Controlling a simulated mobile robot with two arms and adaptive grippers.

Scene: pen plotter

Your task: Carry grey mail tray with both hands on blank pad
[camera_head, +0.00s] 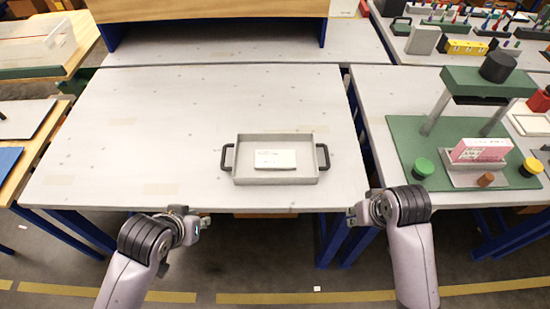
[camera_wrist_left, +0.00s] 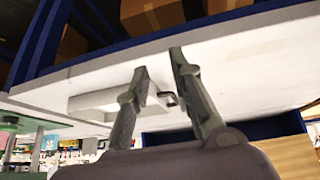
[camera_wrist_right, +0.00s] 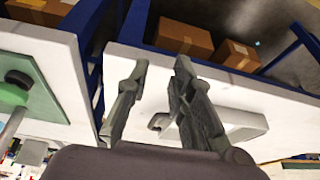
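The grey mail tray (camera_head: 275,181) sits flat near the front edge of the white table, with a dark handle on its left end (camera_head: 227,157) and right end (camera_head: 322,157). A white block with small print (camera_head: 275,159) lies in it. My left gripper (camera_head: 208,221) is open and empty in front of the table edge, left of the tray. My right gripper (camera_head: 350,216) is open and empty, right of the tray. Neither touches the tray, which also shows in the left wrist view (camera_wrist_left: 95,103) and right wrist view (camera_wrist_right: 240,121). I cannot identify the blank pad; faint beige patches (camera_head: 160,189) mark the table.
The table (camera_head: 110,155) left of the tray is clear. A wooden shelf unit (camera_head: 210,10) stands behind. On the right table, a green mat (camera_head: 410,150) carries a stand, buttons and a pink-and-white box (camera_head: 480,150). Cardboard boxes (camera_wrist_right: 185,38) show beneath the table.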

